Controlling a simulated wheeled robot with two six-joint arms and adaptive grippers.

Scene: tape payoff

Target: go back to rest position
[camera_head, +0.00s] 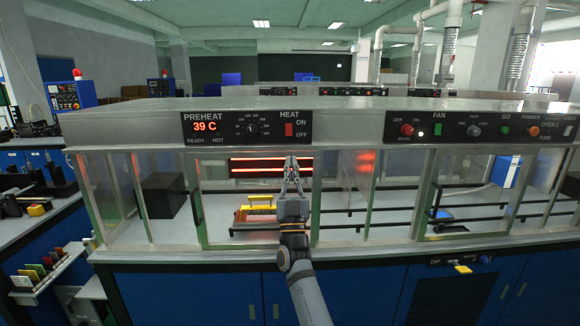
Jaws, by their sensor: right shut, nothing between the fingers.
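My right gripper (291,164) is shut and empty, pointing up in front of the glowing heater bars (250,169) of the preheat oven (205,104). My right arm comes up from the bottom middle of the view. How far the fingertips reach into the oven opening is hard to tell. A tray or carrier with a yellow handle (256,208) sits on the rack inside, just left of the gripper and apart from it. The oven panel reads 39 C, and the red heat switch (289,130) is beside the dial. My left gripper is not in view.
Framed glass panes (216,204) stand at both sides of the opening. Black rails (345,211) run right toward the second oven section. A black box (163,195) sits inside at left. A side bench with coloured cards (42,270) is at lower left.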

